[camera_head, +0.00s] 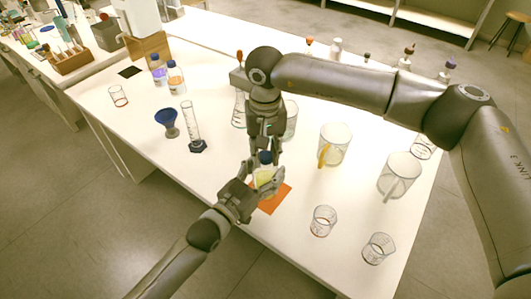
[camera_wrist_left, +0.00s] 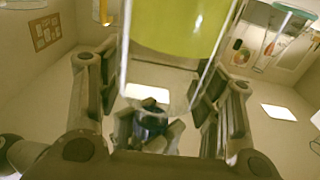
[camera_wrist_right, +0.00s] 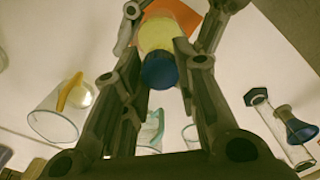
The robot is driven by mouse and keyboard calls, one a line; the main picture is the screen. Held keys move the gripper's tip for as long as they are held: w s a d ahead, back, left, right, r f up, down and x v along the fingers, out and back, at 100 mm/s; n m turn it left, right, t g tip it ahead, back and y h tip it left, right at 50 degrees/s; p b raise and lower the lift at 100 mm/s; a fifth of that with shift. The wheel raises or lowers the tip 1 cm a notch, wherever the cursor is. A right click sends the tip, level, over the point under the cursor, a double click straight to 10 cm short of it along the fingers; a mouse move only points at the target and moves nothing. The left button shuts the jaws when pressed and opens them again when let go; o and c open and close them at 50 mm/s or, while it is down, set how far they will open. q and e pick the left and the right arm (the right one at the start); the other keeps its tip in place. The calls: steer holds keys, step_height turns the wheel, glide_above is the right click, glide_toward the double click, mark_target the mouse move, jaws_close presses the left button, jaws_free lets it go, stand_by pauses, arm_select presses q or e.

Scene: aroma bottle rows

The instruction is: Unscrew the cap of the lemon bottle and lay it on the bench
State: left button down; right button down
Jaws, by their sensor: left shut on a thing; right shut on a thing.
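The lemon bottle (camera_head: 264,178) is clear glass with yellow liquid and sits over an orange mat (camera_head: 277,197). My left gripper (camera_head: 259,184) is shut on its body. The yellow liquid fills the top of the left wrist view (camera_wrist_left: 180,25). A dark blue cap (camera_head: 265,157) is at the bottle's mouth, and in the right wrist view the cap (camera_wrist_right: 159,70) lines up with the bottle (camera_wrist_right: 157,33). My right gripper (camera_head: 266,143) comes from above and is shut on the cap. I cannot tell whether the cap's thread is loose.
Several glass vessels stand right of the grippers: a pitcher (camera_head: 334,145), a larger pitcher (camera_head: 399,177) and two small beakers (camera_head: 323,221) (camera_head: 378,248). A graduated cylinder (camera_head: 192,128) and a blue funnel (camera_head: 167,122) stand left.

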mark_target(265, 155)
steer(key=shift+r, duration=0.4)
steer(key=shift+r, duration=0.1)
steer(key=shift+r, duration=1.9)
arm_select(q)
steer(key=shift+c, duration=1.7)
jaws_free()
